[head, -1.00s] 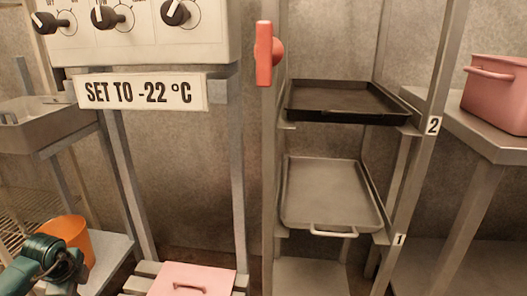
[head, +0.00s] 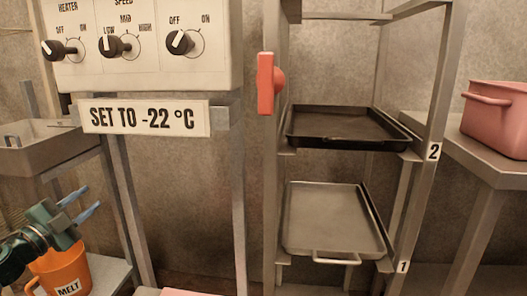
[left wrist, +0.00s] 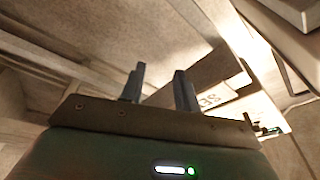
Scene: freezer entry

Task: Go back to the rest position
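My left gripper (head: 82,203) is at the lower left of the head view, raised above and just behind an orange pot marked MELT (head: 62,272) in the picture. Its two blue-grey fingers are apart with nothing between them. The left wrist view also shows the two separated, empty fingers (left wrist: 160,88). My right gripper is in neither view.
A control panel (head: 140,75) with several knobs hangs above a sign reading SET TO -22 °C (head: 145,117). A rack holds a dark tray (head: 345,143) and a grey tray (head: 333,252). A pink box (head: 497,120) stands on the right table. A sink (head: 45,150) is at left.

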